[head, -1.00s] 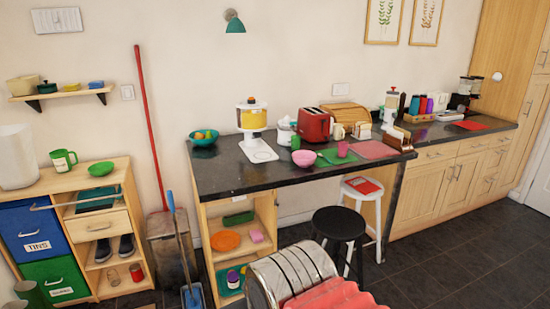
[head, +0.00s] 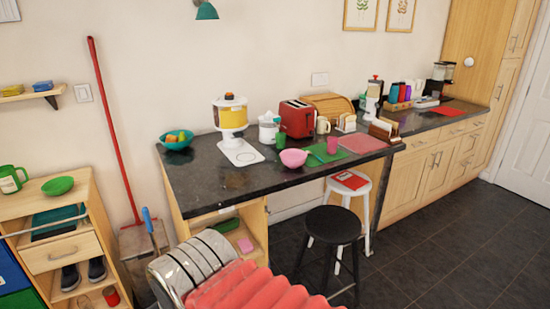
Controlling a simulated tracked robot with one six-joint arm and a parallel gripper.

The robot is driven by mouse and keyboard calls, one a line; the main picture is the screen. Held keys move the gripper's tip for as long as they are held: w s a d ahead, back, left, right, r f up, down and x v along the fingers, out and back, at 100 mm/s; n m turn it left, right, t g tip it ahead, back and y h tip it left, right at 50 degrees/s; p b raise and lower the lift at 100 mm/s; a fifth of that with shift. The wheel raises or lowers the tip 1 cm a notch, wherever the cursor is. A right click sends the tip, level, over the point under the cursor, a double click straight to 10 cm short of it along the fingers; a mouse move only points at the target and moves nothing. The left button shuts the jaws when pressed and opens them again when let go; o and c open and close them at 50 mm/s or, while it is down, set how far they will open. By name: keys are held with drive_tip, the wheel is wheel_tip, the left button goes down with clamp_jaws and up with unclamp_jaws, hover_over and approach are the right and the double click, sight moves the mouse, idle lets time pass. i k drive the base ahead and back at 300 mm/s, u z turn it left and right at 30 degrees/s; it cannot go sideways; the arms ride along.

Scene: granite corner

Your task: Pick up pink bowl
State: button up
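The pink bowl (head: 293,158) stands upright on the dark granite counter (head: 215,184), near its front edge. A green cup (head: 281,142) is just behind it and a green mat (head: 326,153) lies to its right. Part of my arm shows at the bottom middle of the head view, below and in front of the counter. My gripper is not in view.
A juice dispenser (head: 231,118) and a teal fruit bowl (head: 176,139) stand left of the pink bowl. A red toaster (head: 297,118) is behind it. A black stool (head: 334,226) and a white stool (head: 348,190) stand before the counter. Floor is clear at right.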

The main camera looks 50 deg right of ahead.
sight(293, 159)
drive_tip(key=z, duration=0.05)
drive_tip(key=i, duration=0.75)
drive_tip(key=z, duration=0.5)
drive_tip(key=i, duration=0.8)
drive_tip(key=z, duration=0.3)
